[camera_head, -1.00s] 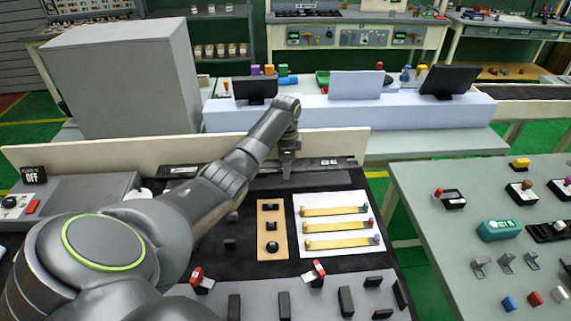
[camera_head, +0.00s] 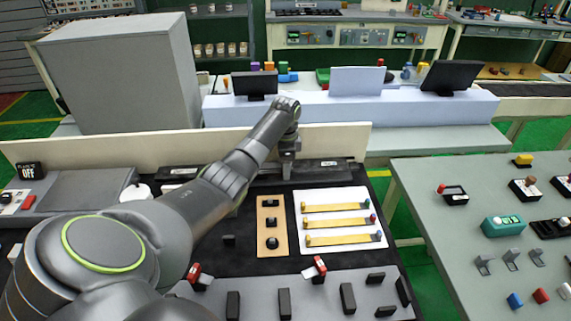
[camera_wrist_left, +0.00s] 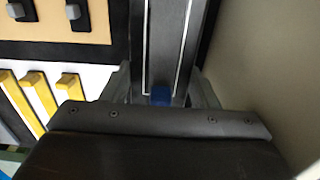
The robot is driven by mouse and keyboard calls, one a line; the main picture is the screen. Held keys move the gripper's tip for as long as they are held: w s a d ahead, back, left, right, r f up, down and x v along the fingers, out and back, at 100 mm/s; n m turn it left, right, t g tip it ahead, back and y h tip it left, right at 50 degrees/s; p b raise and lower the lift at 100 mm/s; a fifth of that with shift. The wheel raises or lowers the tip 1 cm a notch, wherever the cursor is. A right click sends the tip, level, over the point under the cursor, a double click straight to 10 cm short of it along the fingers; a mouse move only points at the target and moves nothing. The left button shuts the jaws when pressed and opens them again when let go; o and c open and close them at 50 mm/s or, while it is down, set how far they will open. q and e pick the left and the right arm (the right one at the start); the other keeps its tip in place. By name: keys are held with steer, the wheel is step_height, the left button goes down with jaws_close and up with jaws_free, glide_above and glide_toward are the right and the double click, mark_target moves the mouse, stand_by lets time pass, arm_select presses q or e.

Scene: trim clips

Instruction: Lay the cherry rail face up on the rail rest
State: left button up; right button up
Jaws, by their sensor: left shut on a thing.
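My left gripper (camera_head: 288,165) reaches to the back of the workbench, at the dark bar (camera_head: 328,165) along the low pale wall. In the left wrist view its two fingers (camera_wrist_left: 162,90) flank a small blue piece (camera_wrist_left: 160,96), and the gripper is shut on it. A long dark grey strip with white lines (camera_wrist_left: 168,45) runs away beyond the blue piece; I cannot tell whether it is joined to it. No cherry-coloured rail can be made out for sure. I cannot tell which part is the rail rest. My right gripper is out of view.
A white panel (camera_head: 310,196) carries three yellow strips with coloured ends. Beside it lies a tan board (camera_head: 263,220) with black parts. Red-topped clips (camera_head: 320,265) and dark blocks stand in front. The pale wall (camera_head: 335,137) rises close behind the gripper.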

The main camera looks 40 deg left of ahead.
arm_select(q)
steer(key=shift+f, duration=0.35)
steer(key=o, duration=1.4)
steer(key=shift+c, duration=0.2)
step_height(320, 180, up, 18)
steer(key=p, duration=0.4)
steer(key=shift+f, duration=0.25)
